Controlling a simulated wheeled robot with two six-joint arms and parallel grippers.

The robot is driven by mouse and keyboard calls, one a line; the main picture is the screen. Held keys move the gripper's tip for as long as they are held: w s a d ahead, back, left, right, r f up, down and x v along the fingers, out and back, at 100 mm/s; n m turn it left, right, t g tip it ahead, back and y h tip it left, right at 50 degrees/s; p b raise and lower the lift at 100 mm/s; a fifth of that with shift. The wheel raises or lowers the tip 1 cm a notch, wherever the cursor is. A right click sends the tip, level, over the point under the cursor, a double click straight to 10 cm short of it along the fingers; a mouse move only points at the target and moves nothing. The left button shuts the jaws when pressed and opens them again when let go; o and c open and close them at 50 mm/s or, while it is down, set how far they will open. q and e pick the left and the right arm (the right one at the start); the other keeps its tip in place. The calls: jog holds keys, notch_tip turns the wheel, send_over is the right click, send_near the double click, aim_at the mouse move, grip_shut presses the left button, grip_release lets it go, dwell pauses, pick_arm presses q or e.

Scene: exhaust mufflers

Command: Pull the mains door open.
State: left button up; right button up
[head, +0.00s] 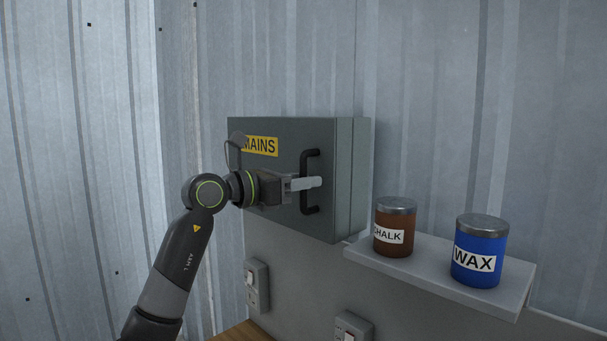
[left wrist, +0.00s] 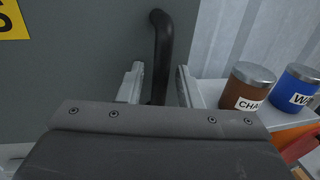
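The mains door (head: 285,205) is the grey front of a wall cabinet with a yellow MAINS label (head: 260,146). It looks shut against the cabinet body (head: 361,180). A black upright bar handle (head: 311,208) is near the door's right edge. My left gripper (head: 311,183) is at the middle of the handle. In the left wrist view the handle (left wrist: 161,45) stands between the two grey fingers of the gripper (left wrist: 159,85), with a gap on each side. The gripper is open. My right gripper is not in view.
A grey shelf (head: 430,280) to the right of the cabinet holds a brown CHALK jar (head: 394,222) and a blue WAX jar (head: 480,245). Switch boxes (head: 257,286) (head: 352,328) are on the wall below. A wooden surface (head: 243,334) shows at the bottom.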

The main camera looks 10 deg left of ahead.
pick_arm(q)
jog(key=shift+w+d, duration=0.15)
grip_shut()
dwell(0.4)
